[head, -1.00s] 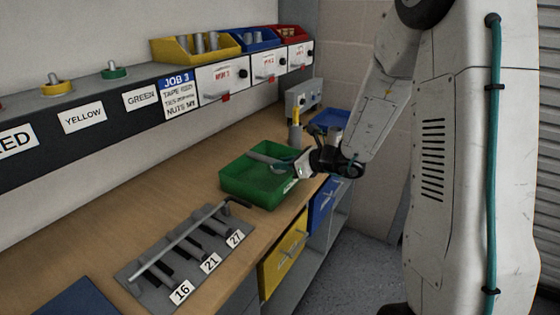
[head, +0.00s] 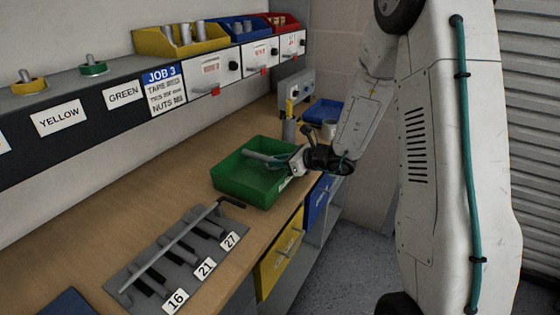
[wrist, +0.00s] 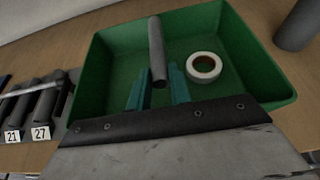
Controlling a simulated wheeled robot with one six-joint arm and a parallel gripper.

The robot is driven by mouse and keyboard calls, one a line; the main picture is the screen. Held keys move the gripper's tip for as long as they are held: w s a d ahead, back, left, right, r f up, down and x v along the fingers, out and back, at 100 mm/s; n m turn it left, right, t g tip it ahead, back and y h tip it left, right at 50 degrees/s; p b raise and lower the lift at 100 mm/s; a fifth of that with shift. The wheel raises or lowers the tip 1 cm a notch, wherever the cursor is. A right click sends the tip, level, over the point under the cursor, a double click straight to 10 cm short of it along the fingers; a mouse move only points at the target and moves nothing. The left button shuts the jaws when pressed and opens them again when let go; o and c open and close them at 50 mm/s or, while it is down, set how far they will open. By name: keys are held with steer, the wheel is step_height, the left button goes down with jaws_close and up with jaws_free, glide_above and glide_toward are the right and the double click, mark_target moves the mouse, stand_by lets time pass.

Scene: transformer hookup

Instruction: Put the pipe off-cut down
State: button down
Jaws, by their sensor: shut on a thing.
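The grey pipe off-cut (wrist: 156,45) is held between the teal fingertips of my gripper (wrist: 160,90) in the wrist view. It points away from me over the green tray (wrist: 82,75), its far end near the tray's back wall. In the head view the off-cut (head: 258,155) shows above the inside of the green tray (head: 232,187), with my gripper (head: 291,161) at the tray's right side. I cannot tell whether the off-cut touches the tray. A white tape roll (wrist: 191,67) lies in the tray, right of the off-cut.
A grey rack (head: 128,291) labelled 16, 21 and 27 lies in front of the tray, with a bent bar (head: 175,243) across it. A grey cylinder (head: 289,131) stands behind the tray, near a blue tray (head: 322,112). Bench left of the green tray is clear.

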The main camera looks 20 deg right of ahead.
steer(key=shift+d+f, duration=0.1)
steer(key=shift+f, duration=0.45)
steer(key=c, duration=1.3)
jaws_free()
